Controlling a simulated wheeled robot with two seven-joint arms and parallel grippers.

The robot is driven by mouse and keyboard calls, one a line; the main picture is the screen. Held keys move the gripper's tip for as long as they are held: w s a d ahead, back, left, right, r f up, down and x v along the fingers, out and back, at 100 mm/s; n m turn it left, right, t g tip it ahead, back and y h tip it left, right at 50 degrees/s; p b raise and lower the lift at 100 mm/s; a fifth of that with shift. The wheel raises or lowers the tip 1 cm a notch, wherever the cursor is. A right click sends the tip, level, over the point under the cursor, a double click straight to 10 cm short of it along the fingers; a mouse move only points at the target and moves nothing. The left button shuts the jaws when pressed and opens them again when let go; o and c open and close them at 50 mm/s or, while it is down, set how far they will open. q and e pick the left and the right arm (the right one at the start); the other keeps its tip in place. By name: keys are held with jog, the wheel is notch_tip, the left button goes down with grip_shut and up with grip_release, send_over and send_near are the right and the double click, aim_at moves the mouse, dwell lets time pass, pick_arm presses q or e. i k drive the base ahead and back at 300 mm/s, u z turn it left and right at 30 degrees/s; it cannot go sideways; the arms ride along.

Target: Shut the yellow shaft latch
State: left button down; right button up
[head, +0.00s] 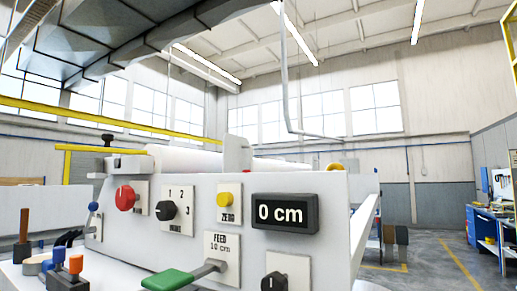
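A small yellow curved piece (335,166), likely the shaft latch, shows just above the top edge of the white machine panel, right of its middle. Only its upper arc is visible; the rest is hidden behind the panel, and I cannot tell whether it is open or shut. A white roll or shaft (185,160) lies behind the panel, with a pale upright plate (237,153) by its right part. Neither of my grippers is in view.
The panel carries a red knob (125,198), a black selector (166,210), a yellow ZERO button (224,199), a display (285,213) reading 0 cm and a green-handled FEED lever (168,279). Tools with orange and blue tops (75,264) stand at lower left. Open floor lies at right.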

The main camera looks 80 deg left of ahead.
aim_at(108, 137)
jog(key=i, duration=0.3)
jog(key=u, duration=2.7)
